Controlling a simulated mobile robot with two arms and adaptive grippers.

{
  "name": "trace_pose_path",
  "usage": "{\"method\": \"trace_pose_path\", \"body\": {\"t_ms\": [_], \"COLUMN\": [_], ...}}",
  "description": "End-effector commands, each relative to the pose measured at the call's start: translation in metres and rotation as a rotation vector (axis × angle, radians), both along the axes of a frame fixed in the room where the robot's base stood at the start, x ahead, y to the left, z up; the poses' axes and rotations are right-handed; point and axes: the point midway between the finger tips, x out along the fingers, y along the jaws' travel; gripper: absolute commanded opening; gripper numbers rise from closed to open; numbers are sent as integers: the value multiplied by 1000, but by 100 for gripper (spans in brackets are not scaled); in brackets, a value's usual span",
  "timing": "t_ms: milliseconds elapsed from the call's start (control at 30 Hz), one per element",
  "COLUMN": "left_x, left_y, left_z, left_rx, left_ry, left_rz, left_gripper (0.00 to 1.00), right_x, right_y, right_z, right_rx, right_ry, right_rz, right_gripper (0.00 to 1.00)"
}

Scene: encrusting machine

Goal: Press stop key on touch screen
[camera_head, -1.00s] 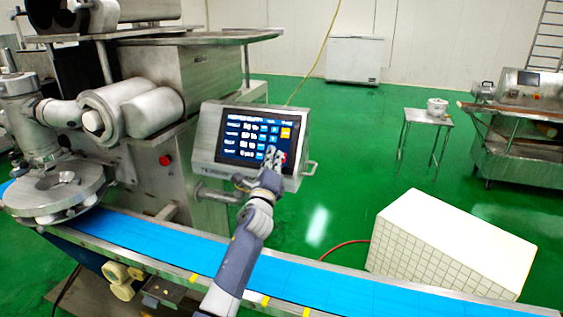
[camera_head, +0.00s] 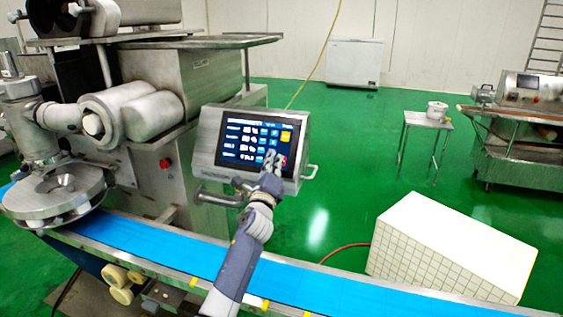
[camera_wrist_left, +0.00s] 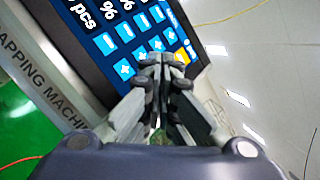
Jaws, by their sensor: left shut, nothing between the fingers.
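The touch screen (camera_head: 241,139) is lit, with blue and white keys and a yellow key near its upper right. It sits in a tilted metal housing (camera_head: 208,135) on the machine. In the left wrist view the screen (camera_wrist_left: 112,35) fills the upper left, with rows of blue keys. My left gripper (camera_head: 271,157) is shut and empty, its fingertips over the lower right of the screen. It also shows in the left wrist view (camera_wrist_left: 161,62). The fingers cover part of that corner; a bit of red shows beside them. I cannot tell whether they touch the screen. My right gripper is not in view.
A blue conveyor belt (camera_head: 150,250) runs below the screen. A red button (camera_head: 166,163) is on the machine body at left. A white tiled block (camera_head: 450,250) stands at the right.

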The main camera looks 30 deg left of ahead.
Motion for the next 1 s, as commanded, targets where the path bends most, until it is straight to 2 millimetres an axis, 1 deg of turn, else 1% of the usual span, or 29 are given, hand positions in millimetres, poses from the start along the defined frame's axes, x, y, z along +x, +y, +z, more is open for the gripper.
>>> {"method": "trace_pose_path", "body": {"t_ms": [267,533,1000], "left_x": [0,7,8], "left_y": [0,1,2], "left_z": [0,-5,-5], "left_rx": [0,0,0], "left_ry": [0,0,0], "left_rz": [0,0,0], "left_gripper": [0,0,0], "right_x": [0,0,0], "right_y": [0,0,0], "right_z": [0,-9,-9], "right_rx": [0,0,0], "right_ry": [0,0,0], "right_rz": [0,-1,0], "right_gripper": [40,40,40]}}
